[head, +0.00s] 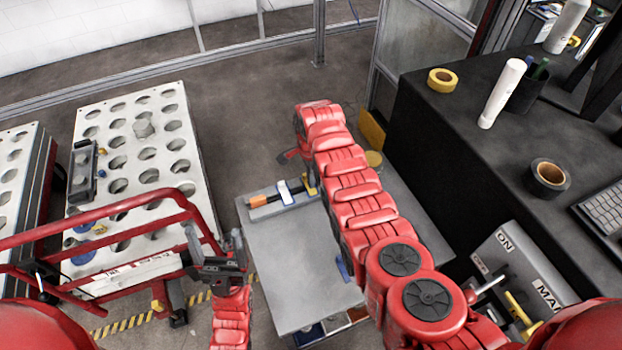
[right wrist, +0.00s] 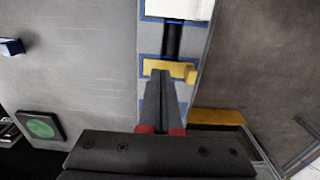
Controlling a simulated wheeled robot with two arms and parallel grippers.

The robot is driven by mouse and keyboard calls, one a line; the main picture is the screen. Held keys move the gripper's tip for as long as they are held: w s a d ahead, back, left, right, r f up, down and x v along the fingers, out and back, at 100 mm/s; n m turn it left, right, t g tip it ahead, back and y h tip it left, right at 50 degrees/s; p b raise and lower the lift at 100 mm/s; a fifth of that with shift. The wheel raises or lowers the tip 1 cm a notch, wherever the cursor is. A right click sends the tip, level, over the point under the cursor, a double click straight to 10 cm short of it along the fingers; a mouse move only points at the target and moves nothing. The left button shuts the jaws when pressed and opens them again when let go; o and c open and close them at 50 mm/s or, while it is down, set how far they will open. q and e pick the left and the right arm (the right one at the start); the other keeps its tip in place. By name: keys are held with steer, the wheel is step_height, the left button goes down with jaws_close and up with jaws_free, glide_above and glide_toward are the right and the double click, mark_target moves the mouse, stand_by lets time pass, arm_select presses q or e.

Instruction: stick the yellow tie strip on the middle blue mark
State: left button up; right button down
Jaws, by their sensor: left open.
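The yellow tie strip (right wrist: 170,70) lies across the grey strip-shaped board in the right wrist view, at the near end of a black bar (right wrist: 171,40). It is over a blue-outlined mark (right wrist: 148,73). Another blue mark (right wrist: 150,106) shows nearer, partly behind my fingers. My right gripper (right wrist: 162,76) has its fingertips together at the yellow strip and appears shut on it. In the head view the yellow strip (head: 311,186) shows beside my right arm, which hides most of that gripper. My left gripper (head: 218,266) is open and empty, left of the grey table.
The grey table (head: 290,270) is mostly bare. A white block (head: 284,193) and an orange end piece (head: 258,200) lie along its back edge. A red rail frame (head: 100,212) and a perforated white rack (head: 140,180) stand left. A black desk (head: 440,130) stands right.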

steer(key=shift+f, duration=0.15)
steer(key=shift+f+b, duration=0.65)
steer(key=shift+r+p, duration=0.45)
steer(key=shift+r, duration=0.05)
step_height(320, 180, up, 6)
steer(key=p, duration=0.3)
stand_by(0.4)
